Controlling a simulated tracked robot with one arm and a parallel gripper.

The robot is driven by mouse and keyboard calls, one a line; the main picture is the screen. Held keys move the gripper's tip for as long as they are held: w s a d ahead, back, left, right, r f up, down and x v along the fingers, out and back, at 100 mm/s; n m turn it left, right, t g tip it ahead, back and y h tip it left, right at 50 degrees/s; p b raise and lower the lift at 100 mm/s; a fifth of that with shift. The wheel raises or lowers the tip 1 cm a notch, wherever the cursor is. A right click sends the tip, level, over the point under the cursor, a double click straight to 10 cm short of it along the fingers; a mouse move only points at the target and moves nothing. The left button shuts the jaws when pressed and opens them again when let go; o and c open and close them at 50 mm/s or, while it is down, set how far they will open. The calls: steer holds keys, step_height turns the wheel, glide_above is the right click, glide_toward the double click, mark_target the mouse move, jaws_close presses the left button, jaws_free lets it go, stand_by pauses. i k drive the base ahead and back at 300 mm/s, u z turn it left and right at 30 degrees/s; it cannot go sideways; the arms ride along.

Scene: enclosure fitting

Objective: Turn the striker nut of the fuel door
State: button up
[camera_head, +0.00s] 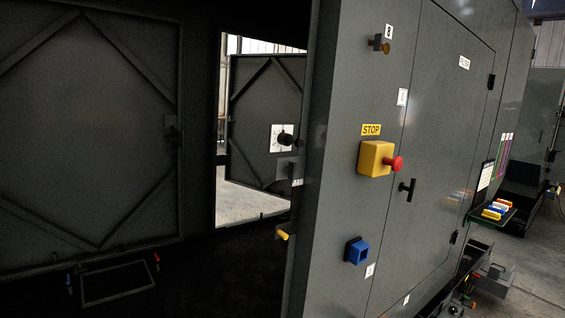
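I cannot tell for sure which door is the fuel door, and no part is clearly recognisable as the striker nut. A small yellow-tipped fitting (282,235) sticks out by the near grey wall's left edge, low in the middle of the view; it is too small to identify. A grey door (440,150) with a black T-handle is set flush in the wall at right and looks shut. Another grey door (262,95) with diagonal braces and a white dial plate stands beyond the opening at centre. My gripper is not in view.
A yellow STOP box (375,158) with a red button, a blue square fitting (356,251) and a small knob (380,46) project from the near wall. A shelf with coloured blocks (497,209) is at right. The dark interior (90,120) at left has a braced panel.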

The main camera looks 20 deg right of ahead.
mark_target(291, 168)
steer(key=z, duration=0.35)
steer(key=i, duration=0.85)
steer(key=z, duration=0.6)
